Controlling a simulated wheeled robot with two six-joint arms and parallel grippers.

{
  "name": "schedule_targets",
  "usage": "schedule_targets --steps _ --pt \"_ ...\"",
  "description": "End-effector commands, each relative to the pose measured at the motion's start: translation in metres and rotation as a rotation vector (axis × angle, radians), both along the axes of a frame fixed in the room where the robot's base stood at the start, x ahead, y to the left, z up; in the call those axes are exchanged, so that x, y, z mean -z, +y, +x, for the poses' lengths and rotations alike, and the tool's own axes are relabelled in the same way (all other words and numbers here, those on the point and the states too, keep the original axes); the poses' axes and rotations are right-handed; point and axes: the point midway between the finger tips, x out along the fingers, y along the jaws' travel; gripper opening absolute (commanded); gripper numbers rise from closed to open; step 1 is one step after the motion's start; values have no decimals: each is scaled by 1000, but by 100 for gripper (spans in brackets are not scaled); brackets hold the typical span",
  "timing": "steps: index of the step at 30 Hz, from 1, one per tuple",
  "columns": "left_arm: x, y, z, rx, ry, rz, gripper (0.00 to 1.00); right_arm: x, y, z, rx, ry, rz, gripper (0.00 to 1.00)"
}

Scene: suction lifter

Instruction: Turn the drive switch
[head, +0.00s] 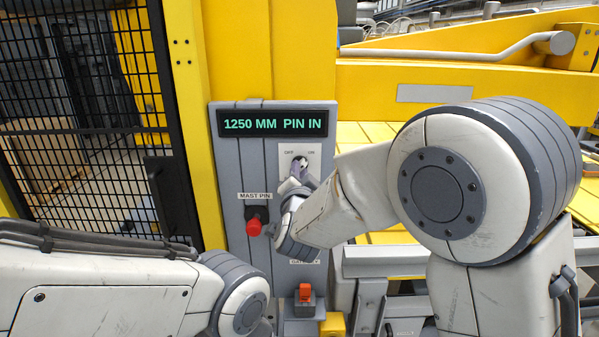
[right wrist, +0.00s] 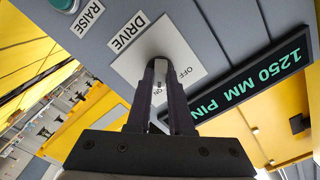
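The drive switch (head: 300,161) is a grey knob on a white plate marked OFF and ON, on the grey control panel. In the right wrist view the switch (right wrist: 160,72) sits between my two dark fingers, beside the DRIVE label. My right gripper (right wrist: 160,78) appears shut on the knob, one finger on each side. In the head view my right gripper (head: 299,176) reaches the plate from below, and my wrist hides part of the panel. Which mark the knob points to is hard to tell. My left arm shows at the lower left, but its gripper is out of view.
A display (head: 276,123) above reads 1250 MM PIN IN. A red MAST PIN knob (head: 254,226) is left of my right wrist, and an orange-red switch (head: 305,292) is below. A green RAISE button (right wrist: 62,3) is near DRIVE. A black mesh gate (head: 85,100) stands left.

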Motion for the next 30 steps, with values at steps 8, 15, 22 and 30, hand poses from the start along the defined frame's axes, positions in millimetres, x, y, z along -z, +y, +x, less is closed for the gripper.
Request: schedule_targets --steps 8,15,22,30 --pt "1 0 0 0 0 0 78 0 0 0 0 0 -21 0" --pt "3 0 0 0 0 0 78 1 0 0 1 0 -132 0" --pt "5 0 0 0 0 0 78 1 0 0 1 0 -327 0" --pt "3 0 0 0 0 0 78 0 -1 0 1 0 -585 0"
